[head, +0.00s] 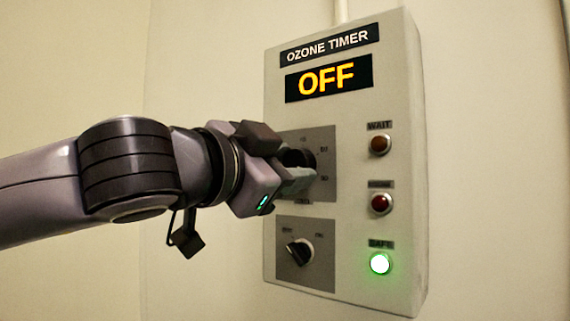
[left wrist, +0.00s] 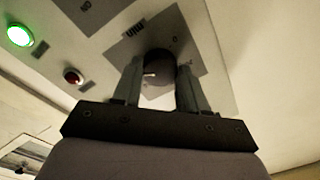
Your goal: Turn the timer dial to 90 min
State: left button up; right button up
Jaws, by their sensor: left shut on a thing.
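The timer dial is a dark round knob on a grey square plate (head: 325,148) of the ozone timer box (head: 345,215). In the head view my left gripper (head: 300,172) reaches in from the left and covers much of the dial and its scale. In the left wrist view the dial (left wrist: 159,72) sits between the two fingers of my left gripper (left wrist: 158,90), which is shut on it. A short white mark shows on the dial near its left side. The display (head: 328,77) reads OFF in orange. My right gripper is not in view.
Below the timer dial is a second black knob (head: 299,252) on its own grey plate. On the right of the box are the WAIT lamp (head: 379,144), a red lamp (head: 381,203) and the lit green SAFE lamp (head: 381,263). The wall left of the box is bare.

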pick_arm(q)
jog(key=o, duration=1.1)
jog(key=shift+c, duration=0.2)
jog(key=b+v, duration=0.1)
jog(key=v, duration=0.6)
